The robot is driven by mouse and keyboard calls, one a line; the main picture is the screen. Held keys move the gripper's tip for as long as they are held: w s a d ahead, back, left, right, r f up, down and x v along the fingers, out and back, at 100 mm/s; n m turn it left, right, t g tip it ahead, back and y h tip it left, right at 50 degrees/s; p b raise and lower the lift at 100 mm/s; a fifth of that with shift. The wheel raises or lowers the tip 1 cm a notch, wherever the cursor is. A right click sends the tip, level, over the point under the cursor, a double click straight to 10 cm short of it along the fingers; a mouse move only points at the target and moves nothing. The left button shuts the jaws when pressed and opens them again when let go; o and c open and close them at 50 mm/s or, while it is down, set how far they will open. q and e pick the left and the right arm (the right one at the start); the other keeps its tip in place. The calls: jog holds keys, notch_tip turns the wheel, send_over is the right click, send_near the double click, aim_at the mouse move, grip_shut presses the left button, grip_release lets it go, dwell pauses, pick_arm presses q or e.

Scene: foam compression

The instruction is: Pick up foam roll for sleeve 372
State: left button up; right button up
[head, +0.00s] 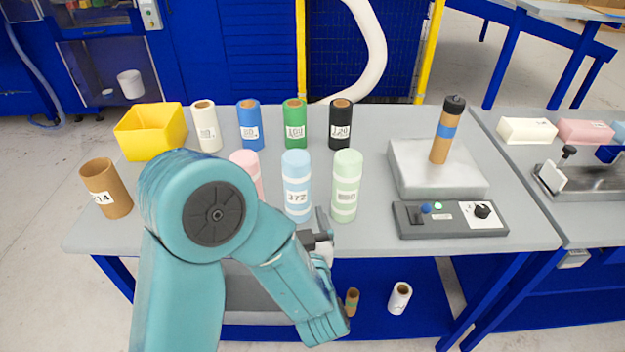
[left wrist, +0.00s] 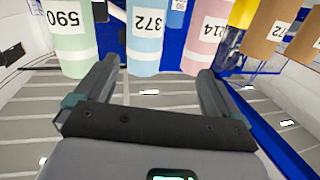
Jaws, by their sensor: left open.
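The light blue foam roll labelled 372 (head: 297,172) stands upright on the grey table (head: 365,232), between the pale green roll (head: 346,172) and the pink roll (head: 243,158). My left arm partly hides the pink roll. My left gripper (head: 322,228) is at the table's front edge, just in front of the blue and green rolls, and partly hidden by its own arm. In the left wrist view the open jaws (left wrist: 158,70) face the blue roll (left wrist: 146,45), which shows between the fingertips. I cannot tell whether they touch it. My right gripper is not in view.
White, blue, green and black rolls (head: 341,125) stand in a back row. A yellow bin (head: 152,131) and cardboard sleeve (head: 112,200) are at left. A grey block with a capped brown tube (head: 441,140) and a control box (head: 450,232) are at right.

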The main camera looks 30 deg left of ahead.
aim_at(298, 174)
pick_arm(q)
notch_tip(298, 174, up, 4)
jog(key=d+t+p, duration=0.1)
jog(key=d, duration=0.1)
jog(key=shift+h, duration=0.3)
jog(key=p+x, duration=0.2)
jog(key=x, duration=0.8)
jog(key=shift+w+a+f+p, duration=0.1)
jog(key=shift+w+p, duration=0.3)
jog(key=p+x, duration=0.2)
jog(key=x, duration=0.2)
jog(key=shift+w+a, duration=0.2)
jog(key=shift+a, duration=0.05)
jog(key=shift+w+a+p, duration=0.25)
jog(key=shift+w+p, duration=0.05)
jog(key=shift+w, duration=0.1)
jog(key=shift+c, duration=0.3)
jog(key=c, duration=1.3)
